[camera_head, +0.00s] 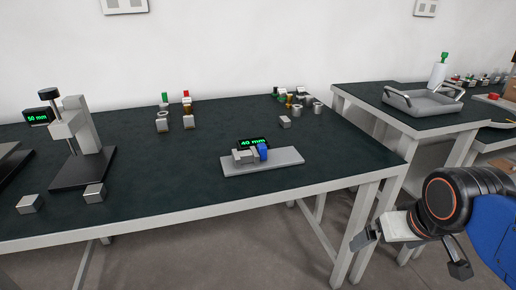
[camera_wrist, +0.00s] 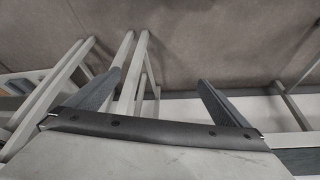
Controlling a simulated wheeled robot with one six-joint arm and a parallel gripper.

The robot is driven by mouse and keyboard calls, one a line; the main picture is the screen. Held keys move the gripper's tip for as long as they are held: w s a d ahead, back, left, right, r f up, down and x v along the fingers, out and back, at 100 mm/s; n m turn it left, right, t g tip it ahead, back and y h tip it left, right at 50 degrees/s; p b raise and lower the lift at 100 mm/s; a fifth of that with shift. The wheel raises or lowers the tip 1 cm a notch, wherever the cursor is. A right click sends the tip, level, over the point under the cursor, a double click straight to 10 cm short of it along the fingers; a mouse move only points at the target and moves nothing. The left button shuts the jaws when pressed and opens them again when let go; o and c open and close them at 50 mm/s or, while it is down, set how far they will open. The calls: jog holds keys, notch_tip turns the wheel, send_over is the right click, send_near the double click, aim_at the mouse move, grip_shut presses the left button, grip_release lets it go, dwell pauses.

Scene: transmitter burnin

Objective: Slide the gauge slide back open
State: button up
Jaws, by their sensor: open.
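The gauge (camera_head: 247,155) lies on a flat grey base plate (camera_head: 285,161) on the dark green table top, near its front edge. Its display reads 40 mm. A blue slide (camera_head: 263,152) sits at its right side, close to grey blocks. I cannot tell how wide the gap is. My gripper (camera_head: 412,252) is at the lower right, off the table's front right corner and well apart from the gauge. In the wrist view my gripper (camera_wrist: 158,95) shows two fingers spread wide with nothing between them. The gauge is not in the wrist view.
A height gauge stand (camera_head: 85,165) reading 50 mm stands at the left, with metal blocks (camera_head: 95,193) before it. Several small parts (camera_head: 189,121) stand farther back. A second table at the right holds a grey tray (camera_head: 425,104). The table top around the gauge is clear.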

jog(key=c, duration=0.5)
jog(key=shift+w+a+r+n, duration=0.2)
jog(key=shift+w+r+n, duration=0.1)
jog(key=shift+w+r, duration=0.25)
jog(key=shift+w+a+r+n, duration=0.15)
jog(key=shift+w+r+n, duration=0.2)
jog(key=shift+r, duration=0.3)
jog(key=c, duration=1)
notch_tip(320, 180, up, 24)
jog(key=n+g, duration=0.5)
jog(key=n, duration=1.5)
send_over(262, 145)
notch_tip(262, 145, down, 17)
jog(key=shift+f, duration=0.15)
